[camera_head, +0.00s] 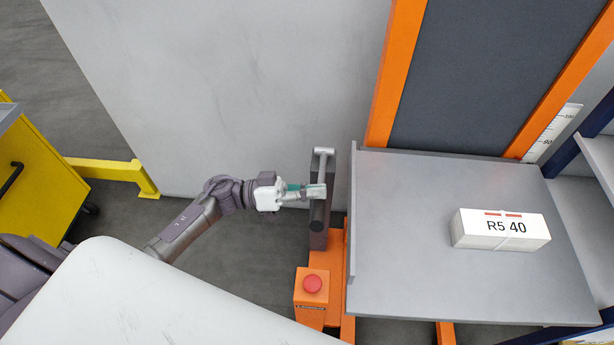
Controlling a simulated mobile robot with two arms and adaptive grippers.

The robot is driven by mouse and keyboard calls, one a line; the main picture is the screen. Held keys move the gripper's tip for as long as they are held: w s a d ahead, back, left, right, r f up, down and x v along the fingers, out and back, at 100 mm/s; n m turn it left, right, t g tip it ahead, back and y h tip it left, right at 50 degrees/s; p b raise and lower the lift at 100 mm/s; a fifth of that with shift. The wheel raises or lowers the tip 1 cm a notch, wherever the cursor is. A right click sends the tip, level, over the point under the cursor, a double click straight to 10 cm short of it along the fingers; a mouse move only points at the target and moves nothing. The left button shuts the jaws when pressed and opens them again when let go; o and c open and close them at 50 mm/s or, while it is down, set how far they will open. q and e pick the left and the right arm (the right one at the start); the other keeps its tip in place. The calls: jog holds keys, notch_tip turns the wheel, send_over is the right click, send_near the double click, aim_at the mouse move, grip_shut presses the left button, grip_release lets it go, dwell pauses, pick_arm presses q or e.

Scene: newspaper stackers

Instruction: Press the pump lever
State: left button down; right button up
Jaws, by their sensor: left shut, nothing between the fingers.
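The pump lever (322,166) is a grey bar with a short crosspiece at its top end, in the middle of the head view. It stands on a dark post at the left side of the grey lift table (420,270). My left gripper (318,192) reaches in from the left and is shut, with nothing between its fingers. Its fingertips overlap the lever below the crosspiece in the picture. I cannot tell whether they touch it. The lever's lower part is partly hidden behind the fingers. My right gripper is not in view.
A bundle labelled R5 40 (502,229) lies on the table's right half. A red button (312,284) sits on an orange box in front of the lever post. A yellow cart (40,185) stands at the left. A grey wall panel (230,80) and orange uprights stand behind.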

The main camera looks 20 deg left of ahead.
pick_arm(q)
jog(key=shift+s+f, duration=0.3)
jog(key=shift+f, duration=0.25)
